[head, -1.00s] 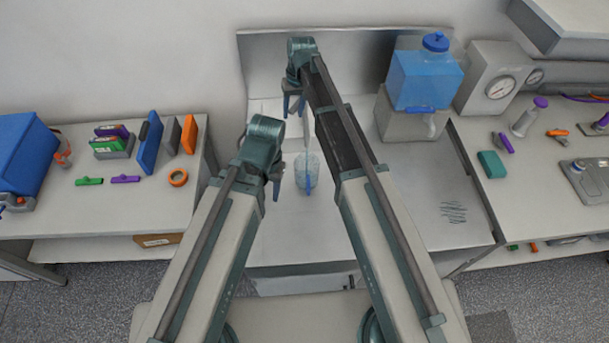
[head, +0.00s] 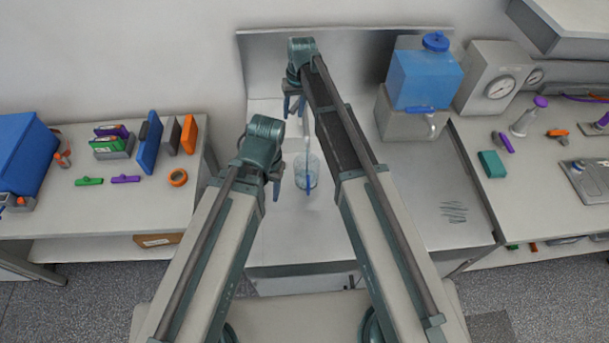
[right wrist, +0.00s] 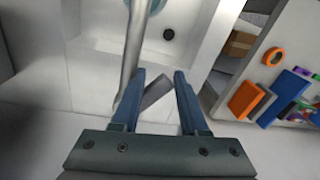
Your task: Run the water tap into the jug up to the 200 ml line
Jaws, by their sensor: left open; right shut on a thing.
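The clear jug (head: 314,171) with a blue handle stands in the sink area, under the silver tap spout (head: 307,128). Its water level and the 200 ml line are too small to read. My right gripper (head: 293,107) is at the back by the tap. In the right wrist view its blue fingers (right wrist: 159,98) are shut on the grey tap lever (right wrist: 157,90), beside the spout (right wrist: 134,55). Part of the jug (right wrist: 156,6) shows at that view's top edge. My left gripper (head: 273,189) is open and empty, just left of the jug and apart from it.
A blue water container (head: 424,80) on a grey block stands right of the sink. The left table (head: 110,205) holds a blue box and several small items. The sink drain (right wrist: 168,33) shows in the right wrist view. My right forearm hides part of the sink.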

